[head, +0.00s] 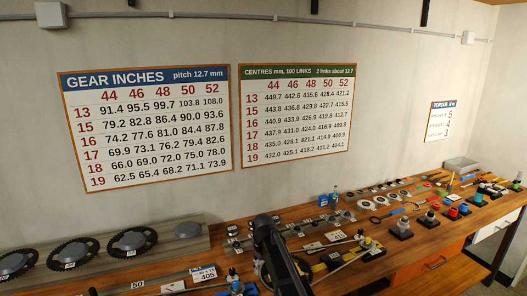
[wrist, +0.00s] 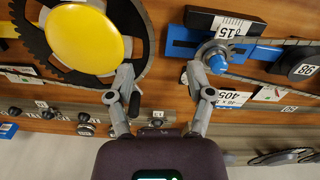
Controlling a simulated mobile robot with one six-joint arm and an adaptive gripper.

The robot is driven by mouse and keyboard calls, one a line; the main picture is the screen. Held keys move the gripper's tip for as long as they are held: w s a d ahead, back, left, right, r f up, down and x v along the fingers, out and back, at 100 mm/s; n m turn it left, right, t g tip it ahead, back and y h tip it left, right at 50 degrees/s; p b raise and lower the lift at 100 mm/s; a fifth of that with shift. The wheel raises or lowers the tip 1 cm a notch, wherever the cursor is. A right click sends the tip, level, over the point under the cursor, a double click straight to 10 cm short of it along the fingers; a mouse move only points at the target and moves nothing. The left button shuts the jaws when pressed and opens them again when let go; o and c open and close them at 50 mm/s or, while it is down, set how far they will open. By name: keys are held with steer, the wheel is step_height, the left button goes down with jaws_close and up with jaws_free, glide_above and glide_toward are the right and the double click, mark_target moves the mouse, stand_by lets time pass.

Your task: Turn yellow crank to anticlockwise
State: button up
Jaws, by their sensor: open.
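The yellow crank appears as a large yellow disc (wrist: 84,40) on a black toothed chainring (wrist: 30,35), at the upper left of the wrist view. My gripper (wrist: 160,75) is open, with its left finger beside the chainring's right edge and its right finger near a blue fitting. A small dark piece (wrist: 135,103) shows by the left finger; I cannot tell if it belongs to the crank. No object is clearly held. In the head view my arm covers part of this area, and a yellow part (head: 335,256) shows just right of it.
A blue bracket (wrist: 245,50) with a blue knob (wrist: 218,64) stands close to the right finger. The wooden bench (head: 215,240) carries chainrings (head: 72,252) at left and many small parts at right. Charts (head: 146,125) hang on the wall behind.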

steer(key=s+d+f+m+b, duration=0.3)
steer(key=s+d+f+b, duration=0.1)
steer(key=s+d, duration=0.4)
steer(key=s+d+f+m+b, duration=0.3)
steer(key=s+d, duration=0.6)
steer(key=s, duration=0.4)
steer(key=shift+f+b, duration=0.75)
steer(key=shift+f, duration=0.15)
